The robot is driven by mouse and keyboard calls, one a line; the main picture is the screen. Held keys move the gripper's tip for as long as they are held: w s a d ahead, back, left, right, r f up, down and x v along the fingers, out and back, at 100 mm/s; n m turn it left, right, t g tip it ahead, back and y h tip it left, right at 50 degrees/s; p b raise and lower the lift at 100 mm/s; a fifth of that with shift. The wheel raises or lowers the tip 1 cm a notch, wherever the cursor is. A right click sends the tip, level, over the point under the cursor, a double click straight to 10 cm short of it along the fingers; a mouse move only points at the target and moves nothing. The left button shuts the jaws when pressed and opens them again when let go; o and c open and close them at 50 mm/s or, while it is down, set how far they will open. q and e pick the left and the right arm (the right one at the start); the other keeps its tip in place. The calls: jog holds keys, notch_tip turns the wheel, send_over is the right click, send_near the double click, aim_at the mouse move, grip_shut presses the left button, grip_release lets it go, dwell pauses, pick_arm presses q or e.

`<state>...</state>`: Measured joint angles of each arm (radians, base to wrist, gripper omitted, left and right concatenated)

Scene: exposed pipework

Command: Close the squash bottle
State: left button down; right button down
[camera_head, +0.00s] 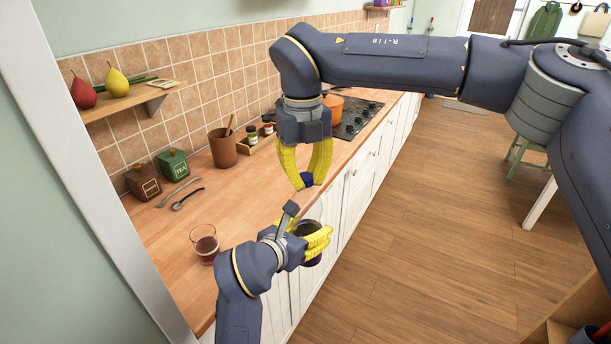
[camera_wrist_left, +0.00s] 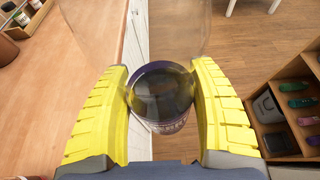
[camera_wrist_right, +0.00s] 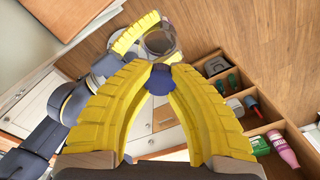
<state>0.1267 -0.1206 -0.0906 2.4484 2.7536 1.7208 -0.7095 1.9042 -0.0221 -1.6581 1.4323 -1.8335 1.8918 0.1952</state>
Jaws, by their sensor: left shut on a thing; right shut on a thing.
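The squash bottle (camera_head: 313,260) has a dark purple label and dark contents. My left gripper (camera_head: 318,243) is shut around it and holds it in front of the counter's edge. In the left wrist view the bottle (camera_wrist_left: 161,105) sits between both yellow fingers. My right gripper (camera_head: 308,176) is above and apart from the bottle, pointing down, shut on a small dark blue cap (camera_head: 306,181). In the right wrist view the cap (camera_wrist_right: 159,80) is between the fingertips, with the bottle (camera_wrist_right: 160,42) beyond it. The bottle's mouth is hard to make out.
A glass with dark drink (camera_head: 205,245) stands on the wooden counter (camera_head: 225,190), left of my left gripper. An open compartment shelf (camera_wrist_left: 285,108) is low on the right.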

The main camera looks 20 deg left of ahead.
jog(key=m, duration=0.4)
jog(key=shift+m, duration=0.3)
jog(key=m, duration=0.4)
jog(key=c, duration=1.4)
grip_release()
jog(key=shift+o, duration=0.2)
jog(key=shift+r, duration=2.25)
